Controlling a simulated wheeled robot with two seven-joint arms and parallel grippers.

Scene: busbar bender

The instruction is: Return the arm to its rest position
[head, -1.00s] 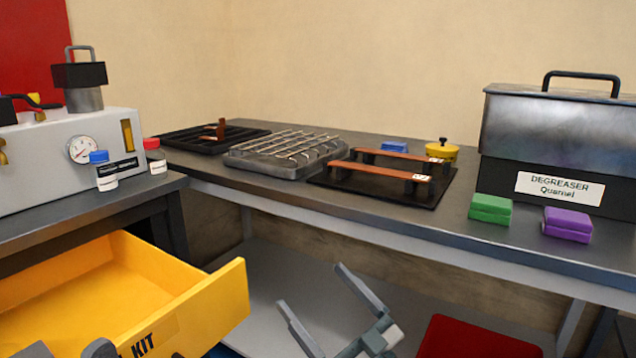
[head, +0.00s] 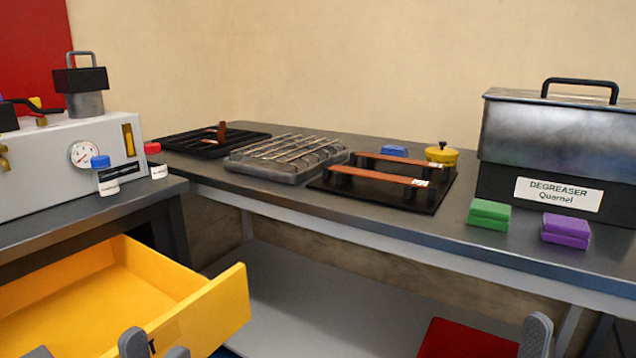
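My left gripper (head: 155,347) shows only as grey rounded tips at the bottom edge, in front of the open yellow drawer. The rest of it is cut off by the frame, so its opening cannot be judged. A single grey rounded part of my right gripper or arm (head: 536,336) shows at the bottom right, in front of the red surface. Nothing is seen held in either one.
The yellow drawer (head: 205,305) stands open at lower left. The bench (head: 400,232) carries copper bars on a black fixture (head: 425,196), a wire rack (head: 285,160), green (head: 489,214) and purple (head: 566,230) blocks, and the degreaser tank (head: 545,145).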

